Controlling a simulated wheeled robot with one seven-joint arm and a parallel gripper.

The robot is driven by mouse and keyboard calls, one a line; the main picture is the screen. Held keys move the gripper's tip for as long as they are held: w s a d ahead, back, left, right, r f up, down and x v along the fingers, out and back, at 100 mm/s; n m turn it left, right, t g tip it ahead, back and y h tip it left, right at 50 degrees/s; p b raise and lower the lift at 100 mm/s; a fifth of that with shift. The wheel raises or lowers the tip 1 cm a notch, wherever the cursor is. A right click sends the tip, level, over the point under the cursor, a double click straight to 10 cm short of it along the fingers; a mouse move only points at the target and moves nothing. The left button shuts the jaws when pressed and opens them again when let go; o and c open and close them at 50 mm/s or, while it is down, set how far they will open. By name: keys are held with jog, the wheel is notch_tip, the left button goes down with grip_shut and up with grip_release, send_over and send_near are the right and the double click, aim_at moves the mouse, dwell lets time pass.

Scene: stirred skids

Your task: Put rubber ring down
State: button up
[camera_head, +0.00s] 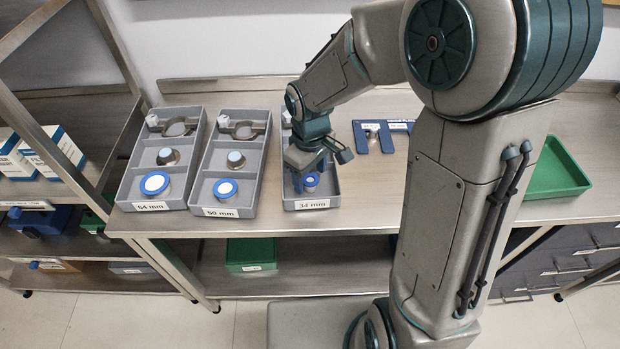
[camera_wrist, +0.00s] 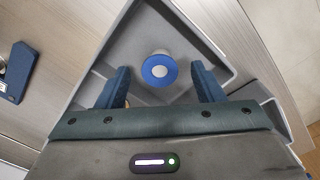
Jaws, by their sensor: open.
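The rubber ring (camera_head: 311,180) is blue with a pale round centre. It is in the front part of the grey tray marked 34 mm (camera_head: 312,204). In the wrist view the blue ring (camera_wrist: 159,70) is around the top of a pale, roundish piece in the tray's corner (camera_wrist: 133,25). My gripper (camera_head: 309,178) is over this tray, pointing down. In the wrist view its two blue fingers (camera_wrist: 160,84) stand apart, one on each side of the ring, with a visible gap on both sides. Nothing is held. The arm hides the tray's middle.
Two similar grey trays, one far left (camera_head: 128,190) and one beside it (camera_head: 202,190), hold clamps and blue-ringed pieces. A blue slotted holder (camera_head: 359,138) lies behind to the right. A green tray (camera_head: 560,170) is at the right. The bench front (camera_head: 400,220) is clear.

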aim_at(314, 182)
jog(key=c, duration=1.1)
jog(key=shift+r, duration=0.5)
jog(key=r, duration=0.3)
jog(key=d+r, duration=0.1)
jog(key=shift+s+r, duration=0.15)
jog(key=shift+s, duration=0.1)
jog(key=shift+s+d+r, duration=1)
jog(key=shift+d+r, duration=0.05)
jog(key=shift+d, duration=0.4)
jog(key=shift+s+d+r, duration=0.95)
jog(key=shift+d+r, duration=0.05)
jog(key=shift+d, duration=0.45)
jog(key=shift+s+d+r, duration=1)
jog(key=shift+d+r, duration=0.05)
jog(key=shift+d, duration=0.4)
